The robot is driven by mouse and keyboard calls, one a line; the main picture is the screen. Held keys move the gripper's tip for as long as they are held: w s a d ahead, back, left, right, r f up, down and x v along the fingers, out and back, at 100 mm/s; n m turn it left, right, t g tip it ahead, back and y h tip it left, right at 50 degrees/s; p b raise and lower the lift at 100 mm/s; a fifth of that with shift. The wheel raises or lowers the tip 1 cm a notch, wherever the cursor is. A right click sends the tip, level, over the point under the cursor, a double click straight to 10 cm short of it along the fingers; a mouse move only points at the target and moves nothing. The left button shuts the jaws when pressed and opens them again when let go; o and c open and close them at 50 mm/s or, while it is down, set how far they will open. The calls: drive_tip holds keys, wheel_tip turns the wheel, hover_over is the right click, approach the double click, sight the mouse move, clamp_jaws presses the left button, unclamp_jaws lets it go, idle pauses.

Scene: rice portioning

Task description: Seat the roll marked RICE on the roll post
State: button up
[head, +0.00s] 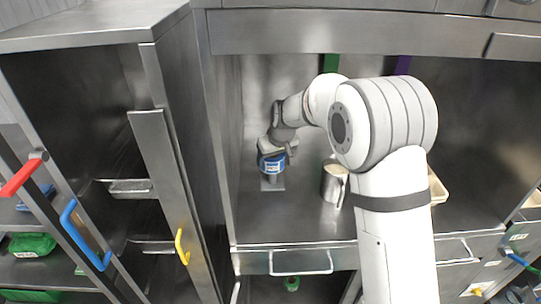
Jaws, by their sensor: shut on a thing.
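A blue roll (272,164) with a white label is at the back left of the steel counter. The print on the label is too small to read. My gripper (276,149) reaches down from above and is shut on the roll, covering its top. Right below the roll is a small metal stand with a square base plate (272,185), which looks like the roll post. The roll hides the upper part of it, so I cannot tell whether the roll rests on it or hangs just above.
A metal cup (333,182) stands to the right of the roll. A tan tray (437,188) is partly hidden behind my arm. A cabinet side wall (190,130) bounds the counter on the left. The counter front (285,225) is clear.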

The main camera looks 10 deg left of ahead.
sight(277, 161)
drive_tip(key=shift+f+b, duration=2.3)
drive_tip(key=shift+f, duration=0.9)
drive_tip(key=o, duration=1.1)
drive_tip(key=shift+b+v, duration=0.45)
drive_tip(key=shift+v, duration=3.45)
